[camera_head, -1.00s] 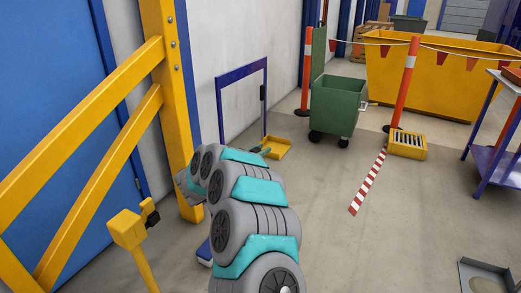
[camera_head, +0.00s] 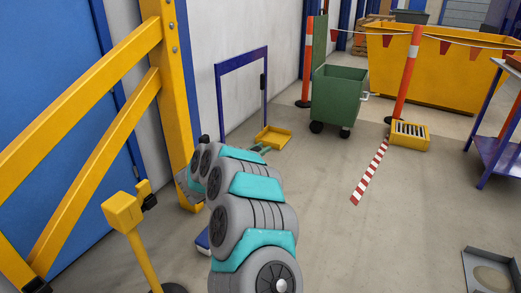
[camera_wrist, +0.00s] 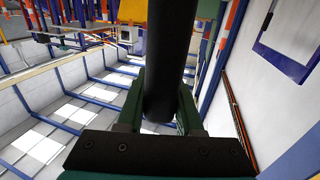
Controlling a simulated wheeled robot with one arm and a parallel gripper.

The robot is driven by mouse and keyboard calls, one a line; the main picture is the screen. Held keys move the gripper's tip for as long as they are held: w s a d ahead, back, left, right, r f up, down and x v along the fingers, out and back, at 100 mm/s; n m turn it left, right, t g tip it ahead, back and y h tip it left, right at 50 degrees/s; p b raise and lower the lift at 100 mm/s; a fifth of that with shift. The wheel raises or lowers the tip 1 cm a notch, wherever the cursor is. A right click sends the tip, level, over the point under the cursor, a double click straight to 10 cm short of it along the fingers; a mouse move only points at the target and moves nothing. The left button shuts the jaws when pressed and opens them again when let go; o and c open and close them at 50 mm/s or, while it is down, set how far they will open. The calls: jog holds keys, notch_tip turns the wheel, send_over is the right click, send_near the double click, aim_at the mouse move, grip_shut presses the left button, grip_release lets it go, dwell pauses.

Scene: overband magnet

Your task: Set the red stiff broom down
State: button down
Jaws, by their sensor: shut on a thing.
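My gripper (camera_wrist: 160,100) is shut on a thick dark handle (camera_wrist: 170,50) in the wrist view, with a green finger on each side. The handle runs from the jaws up to the top edge of that view. I see no red part of the broom, so I take this as the red stiff broom's handle; its head is not in view.
A yellow barrier (camera_head: 165,90) and yellow post (camera_head: 124,212) stand close on the left. A blue frame (camera_head: 242,57) stands by the wall, with a yellow tray (camera_head: 275,138) near its foot. A green bin (camera_head: 338,98) stands beyond. The floor (camera_head: 330,220) right of my arm is clear.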

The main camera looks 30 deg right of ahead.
jog(key=shift+c, duration=2.4)
grip_release()
jog(key=v, duration=0.7)
jog(key=shift+a, duration=0.35)
jog(key=shift+s, duration=0.1)
